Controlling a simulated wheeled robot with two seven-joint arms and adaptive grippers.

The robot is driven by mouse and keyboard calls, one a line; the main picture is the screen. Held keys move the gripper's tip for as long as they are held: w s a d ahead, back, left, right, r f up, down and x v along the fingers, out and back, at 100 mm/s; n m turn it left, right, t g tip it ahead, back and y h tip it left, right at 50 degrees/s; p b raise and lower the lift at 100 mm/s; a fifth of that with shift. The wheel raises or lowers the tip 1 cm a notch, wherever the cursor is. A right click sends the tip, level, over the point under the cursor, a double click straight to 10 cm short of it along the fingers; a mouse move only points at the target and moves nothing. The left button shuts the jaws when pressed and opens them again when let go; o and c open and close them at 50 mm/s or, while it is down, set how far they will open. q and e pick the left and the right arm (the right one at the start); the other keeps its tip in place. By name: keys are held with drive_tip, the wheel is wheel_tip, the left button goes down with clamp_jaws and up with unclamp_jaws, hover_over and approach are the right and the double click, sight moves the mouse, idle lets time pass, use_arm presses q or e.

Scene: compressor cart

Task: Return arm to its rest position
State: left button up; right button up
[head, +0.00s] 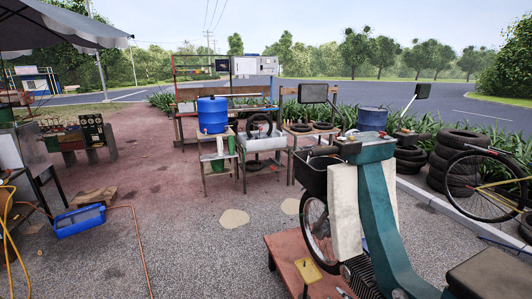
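Neither of my grippers and neither of my arms shows in the head view, so I cannot see their pose or whether they hold anything. A white horizontal tank (263,144), with a black ring-shaped part above it, stands among the small tables in the middle distance. It looks like a compressor, but it is too small to be sure.
A teal moped (377,215) on a low red platform (290,262) fills the near right. A blue drum (212,114) stands on a small table. Stacked tyres (455,165) are at the right, a blue tray (79,221) at the left. Gravel between is mostly clear.

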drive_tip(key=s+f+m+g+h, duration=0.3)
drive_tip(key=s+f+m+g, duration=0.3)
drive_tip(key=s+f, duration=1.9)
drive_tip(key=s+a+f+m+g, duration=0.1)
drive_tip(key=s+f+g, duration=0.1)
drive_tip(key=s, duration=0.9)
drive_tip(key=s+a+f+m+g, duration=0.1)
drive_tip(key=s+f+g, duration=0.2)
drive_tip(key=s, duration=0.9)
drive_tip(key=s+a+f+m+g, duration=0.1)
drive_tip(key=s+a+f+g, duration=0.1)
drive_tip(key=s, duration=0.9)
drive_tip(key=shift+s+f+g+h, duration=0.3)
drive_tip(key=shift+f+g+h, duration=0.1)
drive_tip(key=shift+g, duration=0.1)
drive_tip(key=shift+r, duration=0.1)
